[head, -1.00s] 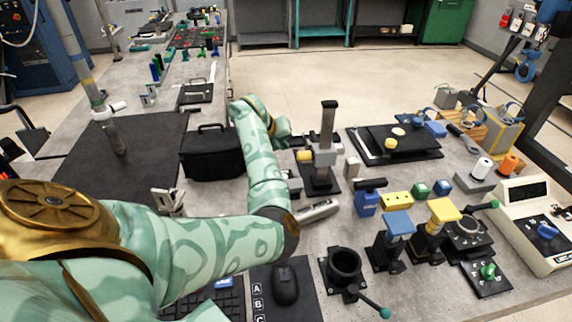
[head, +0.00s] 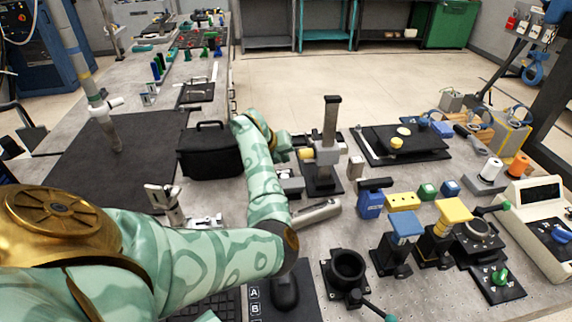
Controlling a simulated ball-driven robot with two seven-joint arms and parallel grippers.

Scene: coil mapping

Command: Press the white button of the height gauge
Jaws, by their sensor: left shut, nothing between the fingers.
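The height gauge (head: 330,118) stands upright beyond the middle of the bench, with a dark column, a grey slider and a black base. I cannot make out its white button clearly at this size. A small yellow part (head: 305,154) shows at the left of the slider. My left arm reaches in from the left and bends toward the gauge. My left gripper (head: 290,147) is just left of the slider, shut and empty. Its fingertips are small and partly hidden, so I cannot tell whether they touch the gauge. My right gripper is not in view.
A black case (head: 210,151) stands left of my left forearm. A grey cylindrical tool (head: 316,212) lies in front of the gauge. Blue and yellow-topped fixtures (head: 404,226) and a black cup-shaped holder (head: 347,268) stand front right. A black plate (head: 405,143) lies behind right.

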